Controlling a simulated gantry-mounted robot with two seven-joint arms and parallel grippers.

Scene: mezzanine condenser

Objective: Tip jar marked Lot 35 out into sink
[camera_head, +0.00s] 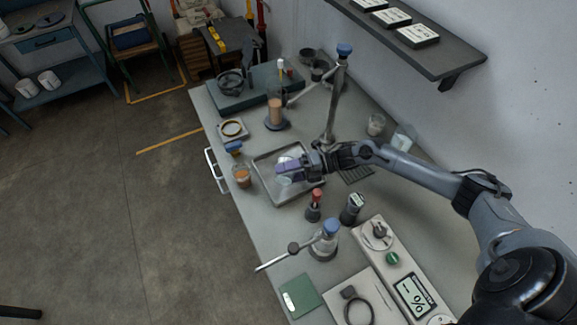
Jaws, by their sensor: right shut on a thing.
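My right gripper (291,168), with purple finger pads, reaches in from the right over a shallow square grey basin (262,171) on the bench. It is shut on a small pale, glassy jar (284,160), which is partly hidden by the fingers. I cannot read a Lot 35 mark on it, nor tell how far it is tilted or whether it holds anything. The basin looks like a tray or a shallow sink; I cannot tell which. My left gripper is not in view.
A glass with orange contents (242,177) stands left of the basin. A metal stand (333,105) rises behind it. Red-topped (314,206) and dark (351,208) bottles, a blue-stoppered flask (325,243) and a scale (413,295) stand in front. A shelf (440,57) overhangs at upper right.

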